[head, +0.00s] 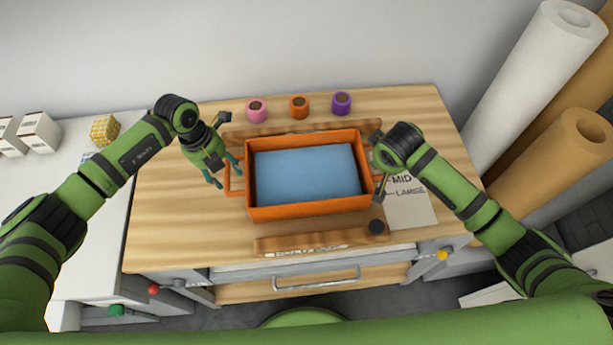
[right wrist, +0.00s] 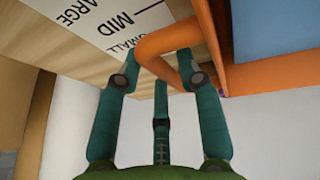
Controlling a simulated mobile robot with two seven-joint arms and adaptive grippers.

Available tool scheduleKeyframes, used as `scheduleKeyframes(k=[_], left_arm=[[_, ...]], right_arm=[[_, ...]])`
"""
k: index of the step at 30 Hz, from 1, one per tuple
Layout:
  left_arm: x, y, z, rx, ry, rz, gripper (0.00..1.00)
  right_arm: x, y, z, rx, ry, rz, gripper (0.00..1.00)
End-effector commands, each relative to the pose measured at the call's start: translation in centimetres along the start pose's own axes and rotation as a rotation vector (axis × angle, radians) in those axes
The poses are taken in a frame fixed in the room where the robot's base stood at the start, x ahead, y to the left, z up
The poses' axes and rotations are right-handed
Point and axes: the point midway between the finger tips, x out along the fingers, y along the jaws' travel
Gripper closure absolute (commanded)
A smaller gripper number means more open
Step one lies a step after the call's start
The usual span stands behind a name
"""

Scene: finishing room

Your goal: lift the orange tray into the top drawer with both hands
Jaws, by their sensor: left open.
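The orange tray (head: 308,212) sits on the wooden worktop with a blue block or pad (head: 306,175) inside it. It has a loop handle at each end. My left gripper (head: 226,173) is open at the tray's left handle (head: 232,180), with its fingers on either side of it. My right gripper (right wrist: 158,78) is at the right handle (right wrist: 168,42); its fingers are spread, and the handle's loop lies near and between the tips. A drawer front (head: 370,282) with a grey bar handle (head: 318,279) is below the worktop's front edge; no drawer interior shows.
Pink (head: 256,111), orange (head: 299,106) and purple (head: 341,103) spools stand at the back. A wooden bar (head: 290,244) lies in front of the tray, and a printed size card (head: 408,208) lies to its right. Large rolls (head: 535,75) stand at the right.

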Motion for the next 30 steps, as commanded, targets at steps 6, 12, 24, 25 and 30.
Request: scheduleKeyframes(k=[6,12,24,25,30], left_arm=[[1.17,-0.02,-0.01,0.001,0.000,0.000,0.48],[1.19,-0.02,-0.01,0.001,-0.001,0.000,0.48],[1.16,-0.04,0.01,0.001,-0.001,-0.001,1.00],[1.02,-0.11,0.11,0.002,-0.004,-0.003,1.00],[0.74,-0.16,0.11,0.002,-0.004,-0.003,1.00]], right_arm=[[1.14,0.01,-0.04,0.000,0.001,0.000,0.63],[1.15,0.01,-0.03,0.000,0.001,0.000,0.63],[1.15,0.00,0.01,-0.001,0.000,0.000,1.00],[1.04,0.04,-0.16,0.000,0.004,0.000,1.00],[0.80,0.11,-0.24,0.000,0.003,0.000,1.00]])
